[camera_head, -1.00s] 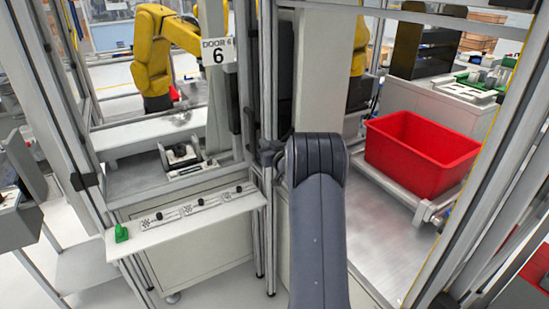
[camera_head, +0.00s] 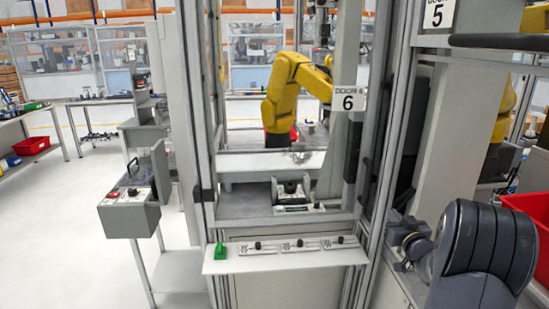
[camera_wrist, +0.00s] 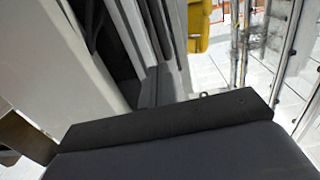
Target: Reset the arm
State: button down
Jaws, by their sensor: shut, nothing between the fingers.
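My dark grey arm (camera_head: 480,255) shows folded at the lower right of the head view. In the wrist view, a dark grey surface with a black edge piece (camera_wrist: 170,125) fills the bottom; it looks like part of my own arm or wrist. No gripper fingertips can be made out in either view. The arm stands in front of the red bin and hides most of it.
A yellow robot arm (camera_head: 290,90) stands inside. A grey control box (camera_head: 130,205) is at left. A red bin (camera_head: 533,212) is at right. Open floor lies left.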

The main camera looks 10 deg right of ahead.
jog(key=w+p, duration=0.3)
jog(key=w, duration=0.6)
jog(key=shift+w+f, duration=0.1)
dwell(0.3)
jog(key=shift+d, duration=0.15)
